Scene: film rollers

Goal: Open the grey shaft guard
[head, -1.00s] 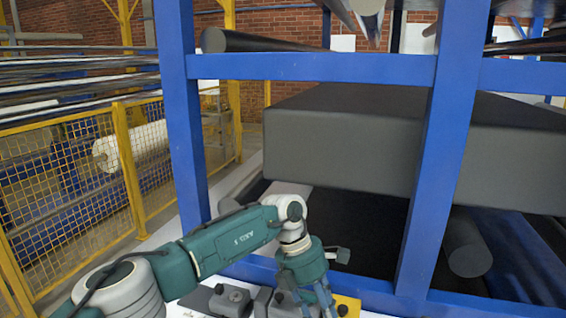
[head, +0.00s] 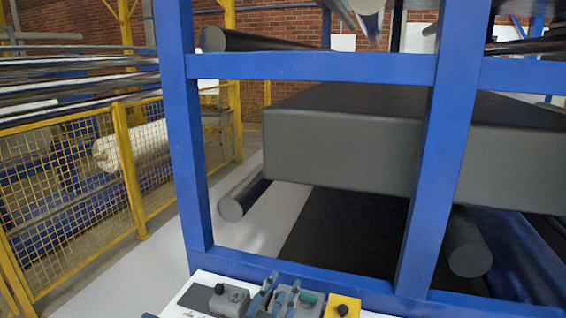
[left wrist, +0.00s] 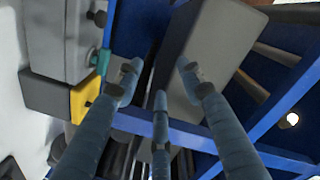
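A large grey box-shaped cover (head: 345,150), which looks like the shaft guard, lies level inside the blue frame in the head view. A grey block in the left wrist view (left wrist: 225,40) looks like the same cover, beyond my fingers. My left gripper (head: 278,287) shows only as blue-grey fingers at the bottom edge of the head view, low in front of the frame. In the left wrist view its fingers (left wrist: 160,82) are spread apart with nothing held between them. I see no contact with the cover. My right gripper is in neither view.
The blue frame (head: 450,130) has posts and crossbars in front of the cover. Dark rollers (head: 468,245) lie below it. A small grey box with a knob (head: 229,299) and a yellow block (head: 342,306) sit near my fingers. A yellow mesh fence (head: 130,160) stands left.

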